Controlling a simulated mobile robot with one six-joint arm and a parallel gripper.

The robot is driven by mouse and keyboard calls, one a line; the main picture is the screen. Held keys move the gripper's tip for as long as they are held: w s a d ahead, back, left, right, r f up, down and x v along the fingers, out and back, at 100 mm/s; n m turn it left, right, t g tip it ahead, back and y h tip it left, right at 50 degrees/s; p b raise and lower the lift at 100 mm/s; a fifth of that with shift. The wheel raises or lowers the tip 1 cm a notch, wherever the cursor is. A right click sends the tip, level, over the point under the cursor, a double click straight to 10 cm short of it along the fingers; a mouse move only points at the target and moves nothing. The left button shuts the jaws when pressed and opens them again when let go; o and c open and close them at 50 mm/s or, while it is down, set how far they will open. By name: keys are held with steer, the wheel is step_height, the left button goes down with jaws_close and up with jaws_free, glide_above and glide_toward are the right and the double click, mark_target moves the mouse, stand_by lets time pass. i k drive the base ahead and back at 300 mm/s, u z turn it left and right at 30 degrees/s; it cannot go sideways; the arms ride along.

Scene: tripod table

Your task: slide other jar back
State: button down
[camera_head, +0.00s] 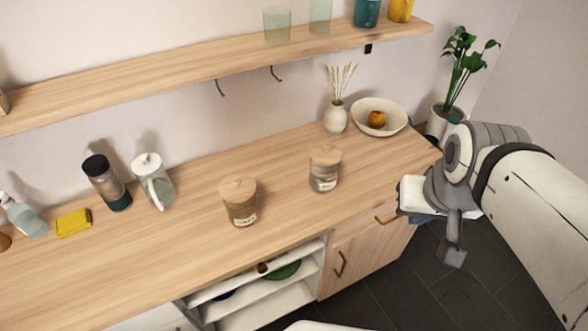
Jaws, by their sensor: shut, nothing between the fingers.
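Two glass jars with wooden lids stand upright on the wooden counter (190,262). The left jar (240,204) has brownish contents and a label, and stands near the counter's front edge. The right jar (324,172) looks paler, with a label low on its front, and stands a little farther back. My gripper (452,254) is at the right, beyond the counter's right end and over the dark floor. It is shut, empty and apart from both jars.
A vase (335,117) and a bowl (393,106) with fruit stand at the back right. A white pitcher (154,182), dark-lidded bottle (108,184) and yellow sponge (73,223) are at left. A shelf (180,72) overhangs the back. The counter around the jars is clear.

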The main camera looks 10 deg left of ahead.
mark_target(244, 215)
steer(key=z, duration=0.8)
steer(key=k, duration=1.7)
steer(key=u, duration=1.8)
steer(key=i, duration=1)
steer(key=u, duration=0.05)
